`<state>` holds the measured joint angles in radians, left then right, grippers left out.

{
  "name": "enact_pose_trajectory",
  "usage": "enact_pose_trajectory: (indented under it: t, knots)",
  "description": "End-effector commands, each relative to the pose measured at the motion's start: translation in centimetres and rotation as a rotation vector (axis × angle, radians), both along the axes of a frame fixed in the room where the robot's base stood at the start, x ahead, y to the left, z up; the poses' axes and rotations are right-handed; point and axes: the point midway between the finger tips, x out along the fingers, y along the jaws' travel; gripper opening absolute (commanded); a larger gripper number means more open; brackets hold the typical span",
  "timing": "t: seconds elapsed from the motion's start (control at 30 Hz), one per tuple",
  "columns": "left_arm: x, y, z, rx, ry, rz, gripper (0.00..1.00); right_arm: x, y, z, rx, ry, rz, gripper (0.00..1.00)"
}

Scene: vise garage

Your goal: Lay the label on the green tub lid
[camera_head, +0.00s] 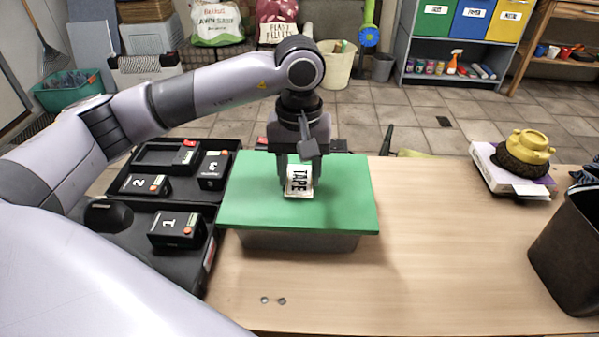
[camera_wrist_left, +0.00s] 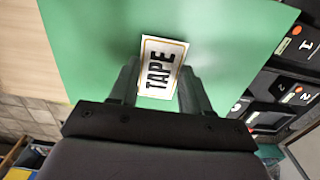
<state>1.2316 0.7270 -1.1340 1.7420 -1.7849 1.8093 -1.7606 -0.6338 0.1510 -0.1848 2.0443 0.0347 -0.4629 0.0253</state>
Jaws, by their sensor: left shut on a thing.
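The green tub lid (camera_head: 345,203) covers a grey tub (camera_head: 300,241) on the wooden bench; the lid also fills much of the left wrist view (camera_wrist_left: 88,62). A white label (camera_head: 298,180) with a yellowish border reads TAPE, and it shows between the fingers in the left wrist view (camera_wrist_left: 161,66). My left gripper (camera_head: 297,184) points down over the lid and is shut on the label. The label is over the middle of the lid, at or just above its surface; I cannot tell whether it touches. My right gripper is not in view.
A black charger tray with numbered batteries (camera_head: 178,228) stands left of the tub. Two small metal bits (camera_head: 273,300) lie near the front edge. A dark bin (camera_head: 570,255) and a yellow-topped object on a box (camera_head: 525,152) stand at the right. The bench right of the tub is clear.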

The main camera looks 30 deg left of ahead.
Motion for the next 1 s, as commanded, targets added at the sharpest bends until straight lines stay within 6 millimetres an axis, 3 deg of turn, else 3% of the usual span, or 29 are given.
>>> enact_pose_trajectory:
  t: [0.8,0.83,0.9,1.0]
  knots:
    - [-0.1,0.0,-2.3,0.001,0.006,0.0,0.2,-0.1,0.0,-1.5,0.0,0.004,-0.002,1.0]
    - [-0.1,0.0,-2.3,0.001,0.006,0.001,0.51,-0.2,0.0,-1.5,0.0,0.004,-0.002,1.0]
    - [-0.1,0.0,-2.4,0.001,0.006,0.001,0.73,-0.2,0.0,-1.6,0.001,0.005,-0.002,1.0]
    - [-0.1,0.1,-2.4,0.003,0.008,0.002,0.73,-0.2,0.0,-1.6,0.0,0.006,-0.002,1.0]
